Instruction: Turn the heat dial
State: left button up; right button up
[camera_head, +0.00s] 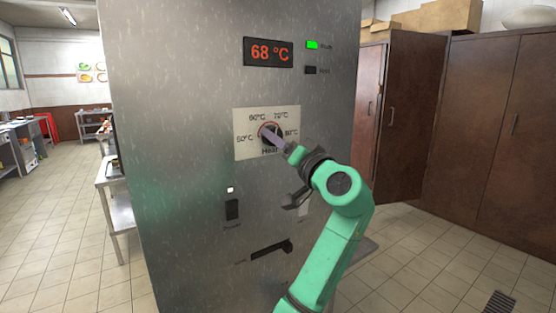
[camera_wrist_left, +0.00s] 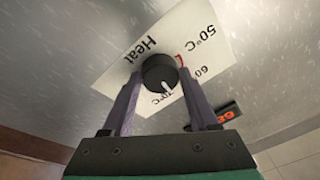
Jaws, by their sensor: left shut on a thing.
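The heat dial (camera_head: 266,129) is a round black knob on a pale label plate (camera_head: 245,142) marked 50 to 80 °C and "Heat". In the left wrist view the knob (camera_wrist_left: 159,70) has a white pointer that points close to the 70 °C mark. My left gripper (camera_head: 270,135) is at the dial, partly covering it in the head view. In the left wrist view its two purple fingers (camera_wrist_left: 159,78) are shut on opposite sides of the knob. A red display (camera_head: 268,52) above reads 68 °C. My right gripper is out of view.
The dial is on a tall steel cabinet front (camera_head: 190,100). A lit green indicator (camera_head: 312,45) is at its upper right, with a dark one below. A dark switch (camera_head: 232,209) and a slot-like handle (camera_head: 270,250) are lower down. Brown lockers (camera_head: 475,120) stand to the right.

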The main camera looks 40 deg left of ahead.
pick_arm(q)
jog(key=shift+w+n+g+b, duration=0.1)
jog(key=shift+n+g+b, duration=0.7)
jog(key=shift+n, duration=1.4)
jog(key=shift+w+n+g+b, duration=0.1)
jog(key=shift+n+g+b, duration=0.3)
jog(key=shift+n+b, duration=1.3)
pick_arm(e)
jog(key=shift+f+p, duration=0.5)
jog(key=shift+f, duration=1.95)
pick_arm(q)
jog(key=shift+n, duration=0.6)
jog(key=o, duration=1.4)
jog(key=shift+d, duration=0.15)
jog(key=v, duration=0.4)
jog(key=b+v, duration=0.1)
jog(key=v, duration=0.4)
jog(key=b+v, duration=0.1)
jog(key=v, duration=0.4)
jog(key=shift+d+f, duration=0.2)
jog(key=shift+f, duration=0.1)
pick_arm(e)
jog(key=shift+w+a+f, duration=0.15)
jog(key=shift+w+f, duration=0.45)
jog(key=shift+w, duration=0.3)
